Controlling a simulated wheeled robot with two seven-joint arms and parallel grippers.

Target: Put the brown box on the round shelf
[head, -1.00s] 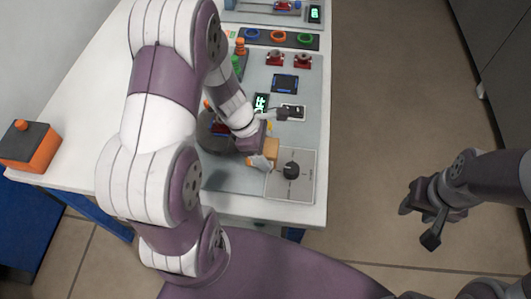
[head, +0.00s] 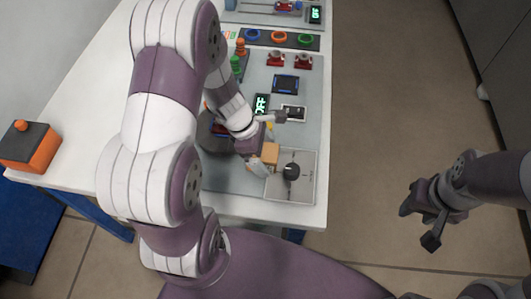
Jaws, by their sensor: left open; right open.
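The brown box (head: 270,153) is a small tan cube at the lower middle of the head view, by the left end of a panel with a black knob. My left gripper (head: 268,143) is at the box, its two fingers apart, one on the far side and one on the near side. I cannot tell whether the fingers touch it. A dark round surface (head: 214,143), perhaps the round shelf, lies left of the gripper, mostly hidden by my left arm. My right gripper (head: 420,221) is open and empty over the floor at right.
The knob panel (head: 304,188) is right beside the box. A switch (head: 293,113), an "OFF" display (head: 261,105), a blue-rimmed square (head: 285,84), red parts (head: 275,59) and coloured rings (head: 278,37) lie farther up. An orange box (head: 30,146) sits at the table's left corner.

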